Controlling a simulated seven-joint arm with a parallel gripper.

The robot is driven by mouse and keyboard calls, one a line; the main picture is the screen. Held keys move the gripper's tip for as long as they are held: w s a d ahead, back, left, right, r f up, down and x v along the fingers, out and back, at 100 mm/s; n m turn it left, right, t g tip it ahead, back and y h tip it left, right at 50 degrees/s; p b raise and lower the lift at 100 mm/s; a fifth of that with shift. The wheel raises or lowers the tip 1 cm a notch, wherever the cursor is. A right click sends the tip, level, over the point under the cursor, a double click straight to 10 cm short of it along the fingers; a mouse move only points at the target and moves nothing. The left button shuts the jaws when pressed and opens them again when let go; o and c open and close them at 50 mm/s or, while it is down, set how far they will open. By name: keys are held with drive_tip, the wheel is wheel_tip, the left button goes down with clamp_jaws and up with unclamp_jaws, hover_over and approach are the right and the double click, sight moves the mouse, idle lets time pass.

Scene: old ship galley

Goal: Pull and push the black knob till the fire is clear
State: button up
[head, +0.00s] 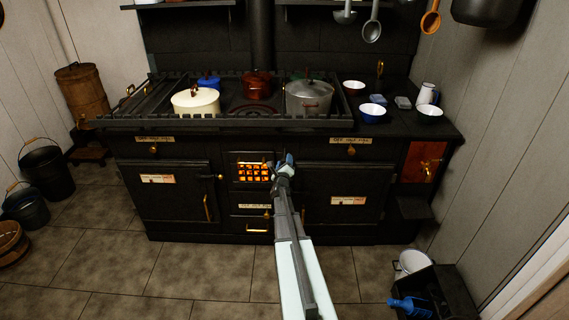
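The fire glows orange behind a dark barred grate (250,172) in the middle of the black stove (180,228). Dark bars cross the glow. My gripper (281,162) is at the right edge of the grate, near the stove front. Its fingers are small and dark here, so I cannot tell if they are open, shut or touching anything. I cannot make out the black knob for certain; my gripper and arm hide part of the stove front beside the grate. A labelled panel (250,211) sits below the grate.
Oven doors flank the grate, the left one (170,192) with a brass handle. Pots, including a cream pot (195,101) and a grey pot (309,97), stand on the railed stove top. Buckets (46,172) stand left; a black box (440,292) stands front right. Floor in front is mostly clear.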

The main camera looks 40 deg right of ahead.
drive_tip(key=shift+o, duration=0.7)
drive_tip(key=v, duration=1.4)
drive_tip(key=shift+d, duration=0.15)
